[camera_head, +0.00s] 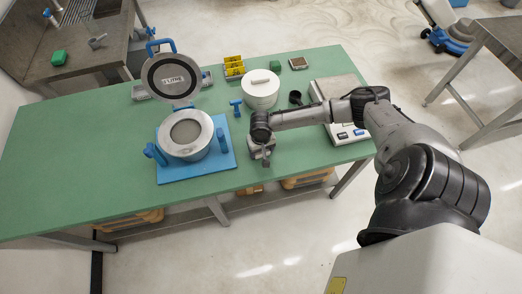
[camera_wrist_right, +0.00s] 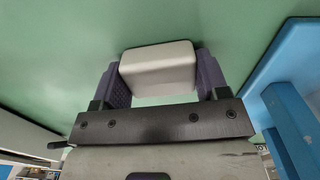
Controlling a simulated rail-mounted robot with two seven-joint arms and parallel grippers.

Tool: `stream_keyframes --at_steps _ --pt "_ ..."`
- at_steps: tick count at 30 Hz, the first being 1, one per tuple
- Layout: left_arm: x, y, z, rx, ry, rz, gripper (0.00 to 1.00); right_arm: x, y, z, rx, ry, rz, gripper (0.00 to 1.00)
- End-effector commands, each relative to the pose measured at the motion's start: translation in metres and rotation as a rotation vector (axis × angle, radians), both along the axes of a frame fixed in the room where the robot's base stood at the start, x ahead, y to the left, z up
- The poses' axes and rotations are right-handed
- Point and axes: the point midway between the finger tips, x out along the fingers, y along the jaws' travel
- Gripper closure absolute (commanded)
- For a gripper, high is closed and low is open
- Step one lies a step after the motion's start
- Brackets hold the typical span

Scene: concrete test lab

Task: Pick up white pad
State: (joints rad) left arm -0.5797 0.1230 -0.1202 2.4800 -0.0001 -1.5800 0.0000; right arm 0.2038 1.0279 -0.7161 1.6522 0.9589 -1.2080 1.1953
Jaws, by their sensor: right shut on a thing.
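The white pad (camera_wrist_right: 158,68) is a small rounded white block between the two fingers of my right gripper (camera_wrist_right: 160,80) in the right wrist view. The fingers press on its two sides, with green tabletop behind it. In the head view my right gripper (camera_head: 264,158) is over the front edge area of the green table, right of the blue base plate; the pad is hard to make out there. My left gripper is not in view.
On the green table (camera_head: 70,160) stand a round metal vessel (camera_head: 187,133) on a blue plate (camera_head: 222,160), with its lid (camera_head: 171,78) raised, a white lidded tub (camera_head: 261,92), a blue T-shaped tool (camera_head: 236,106), a yellow rack (camera_head: 234,67) and a scale (camera_head: 345,131). The table's left side is clear.

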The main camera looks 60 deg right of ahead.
Motion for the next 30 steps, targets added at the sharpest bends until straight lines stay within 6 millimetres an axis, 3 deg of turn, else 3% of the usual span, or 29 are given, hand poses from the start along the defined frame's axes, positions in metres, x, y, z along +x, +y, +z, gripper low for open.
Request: stream_keyframes --at_steps 4,14,22,30 --pt "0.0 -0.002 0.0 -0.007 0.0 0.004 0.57 0.0 0.0 0.0 0.0 0.0 0.0 0.56" --pt "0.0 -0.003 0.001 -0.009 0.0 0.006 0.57 0.0 0.0 0.005 -0.001 -0.001 0.0 0.56" --pt "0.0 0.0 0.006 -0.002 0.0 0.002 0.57 0.001 -0.001 0.043 -0.001 -0.003 0.001 0.56" --pt "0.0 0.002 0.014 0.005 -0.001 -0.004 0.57 -0.059 -0.013 0.077 -0.005 0.005 0.003 0.56"
